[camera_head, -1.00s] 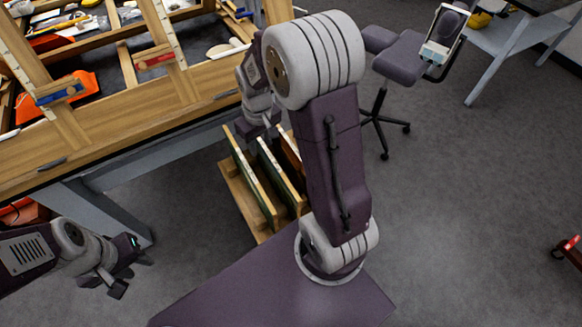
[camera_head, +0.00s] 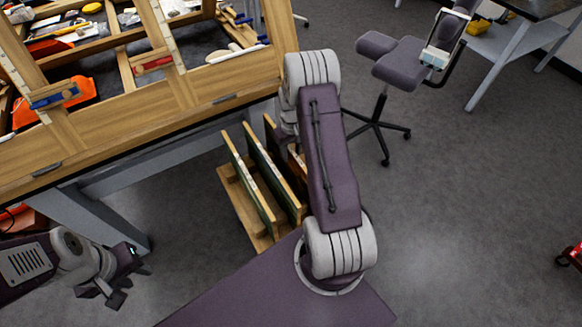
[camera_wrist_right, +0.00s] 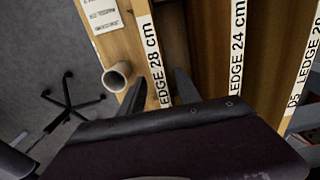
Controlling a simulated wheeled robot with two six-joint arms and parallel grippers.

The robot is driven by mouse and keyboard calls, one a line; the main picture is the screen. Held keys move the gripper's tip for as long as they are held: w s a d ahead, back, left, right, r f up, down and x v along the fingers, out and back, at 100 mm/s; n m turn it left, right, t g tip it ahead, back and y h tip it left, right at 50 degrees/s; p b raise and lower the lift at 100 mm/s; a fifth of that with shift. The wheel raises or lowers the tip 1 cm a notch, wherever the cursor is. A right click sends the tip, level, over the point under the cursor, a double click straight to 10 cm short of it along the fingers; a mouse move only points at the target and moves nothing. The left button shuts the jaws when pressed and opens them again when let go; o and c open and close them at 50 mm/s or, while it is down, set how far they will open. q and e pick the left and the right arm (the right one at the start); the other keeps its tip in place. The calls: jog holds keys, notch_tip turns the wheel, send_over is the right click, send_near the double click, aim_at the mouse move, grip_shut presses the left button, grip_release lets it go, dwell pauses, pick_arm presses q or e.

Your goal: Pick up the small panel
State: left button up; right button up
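Several upright panels with pale wooden edges stand side by side in a low wooden rack (camera_head: 236,201); a left panel (camera_head: 246,178) and a middle panel (camera_head: 272,172) show, while my right arm partly hides another (camera_head: 270,124). In the right wrist view, labelled edges read 28 cm (camera_wrist_right: 154,55), 24 cm (camera_wrist_right: 238,60) and, cut off at the right, 20 (camera_wrist_right: 306,70). Which is the small panel is not certain. My right gripper (camera_wrist_right: 158,92) is open, its fingers either side of the 28 cm edge, contact unclear; my arm hides it in the head view. My left gripper (camera_head: 112,288) looks open and empty.
A wooden workbench (camera_head: 130,125) with a frame and tools stands left of and behind the rack. A swivel chair (camera_head: 395,60) stands at the back right. A pale cup-like cylinder (camera_wrist_right: 117,77) is beside the panels in the wrist view.

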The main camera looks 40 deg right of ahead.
jog(key=f, duration=0.3)
jog(key=shift+s+a, duration=0.1)
jog(key=shift+a, duration=0.15)
jog(key=shift+f, duration=0.35)
jog(key=shift+r, duration=0.1)
grip_shut()
notch_tip(320, 180, up, 10)
jog(key=shift+r, duration=0.1)
jog(key=shift+d, duration=0.1)
